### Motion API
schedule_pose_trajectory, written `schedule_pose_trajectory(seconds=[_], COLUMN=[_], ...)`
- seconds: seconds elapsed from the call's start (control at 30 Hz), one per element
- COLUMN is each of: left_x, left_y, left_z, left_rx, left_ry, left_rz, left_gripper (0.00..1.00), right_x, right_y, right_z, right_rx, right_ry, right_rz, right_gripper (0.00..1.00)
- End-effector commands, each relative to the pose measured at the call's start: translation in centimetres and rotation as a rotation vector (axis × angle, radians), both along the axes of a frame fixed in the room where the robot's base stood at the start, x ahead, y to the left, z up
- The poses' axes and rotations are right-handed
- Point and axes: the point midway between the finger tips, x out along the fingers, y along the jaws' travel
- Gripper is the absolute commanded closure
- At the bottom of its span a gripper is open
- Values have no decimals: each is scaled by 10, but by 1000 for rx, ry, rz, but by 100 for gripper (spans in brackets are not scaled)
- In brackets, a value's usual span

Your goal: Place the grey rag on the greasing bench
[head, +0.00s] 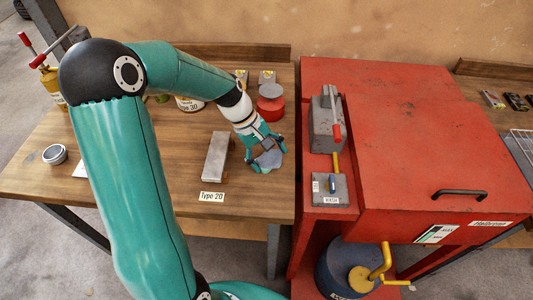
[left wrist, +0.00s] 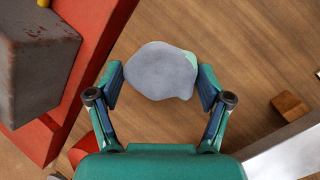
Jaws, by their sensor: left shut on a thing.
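The grey rag (head: 268,159) is a small flat grey piece at the right end of the left wooden bench (head: 130,180). My left gripper (head: 266,165) points down and is shut on it. In the left wrist view the rag (left wrist: 160,71) lies between the fingertips of the left gripper (left wrist: 160,80), with a pale green patch on its right edge. I cannot tell whether the rag touches the wood. Which bench is the greasing bench is not labelled in view. My right gripper is not in view.
A grey metal bar (head: 215,156) and a "Type 20" label (head: 211,197) lie left of the gripper. A red can (head: 271,108) stands behind it. The red cabinet (head: 400,120) rises close on the right, with a grey box (head: 326,122) on its ledge.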

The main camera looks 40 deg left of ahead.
Motion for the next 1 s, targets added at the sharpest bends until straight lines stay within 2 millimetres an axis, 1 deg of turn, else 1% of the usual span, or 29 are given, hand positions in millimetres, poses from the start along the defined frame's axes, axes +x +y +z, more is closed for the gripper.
schedule_pose_trajectory(seconds=[0.07, 0.1, 0.17, 0.2, 0.23, 0.57, 0.67, 0.77, 0.87, 1.0], left_x=[0, 0, 0, 0, 0, 0, -1, -3, -6, -12], left_y=[0, 0, 0, 0, 0, 1, 3, 7, 13, 24], left_z=[0, 0, 0, 0, 0, 1, 5, 14, 28, 54], left_rx=[0, 0, 0, 0, 0, -1, 1, 1, 3, 3], left_ry=[0, 0, 0, 0, 0, -1, -2, -3, -5, -6], left_rz=[0, 0, 0, 1, 1, 1, 2, 4, 5, 5], left_gripper=[60, 20, 10, 3, 0, 0, 0, 0, 0, 0], right_x=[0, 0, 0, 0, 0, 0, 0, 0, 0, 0], right_y=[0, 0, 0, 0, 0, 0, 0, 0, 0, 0], right_z=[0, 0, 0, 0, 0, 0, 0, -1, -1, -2], right_rx=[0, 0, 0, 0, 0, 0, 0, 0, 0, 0], right_ry=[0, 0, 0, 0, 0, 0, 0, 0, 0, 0], right_rz=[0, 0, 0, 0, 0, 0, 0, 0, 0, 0], right_gripper=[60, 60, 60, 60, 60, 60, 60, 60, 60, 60])
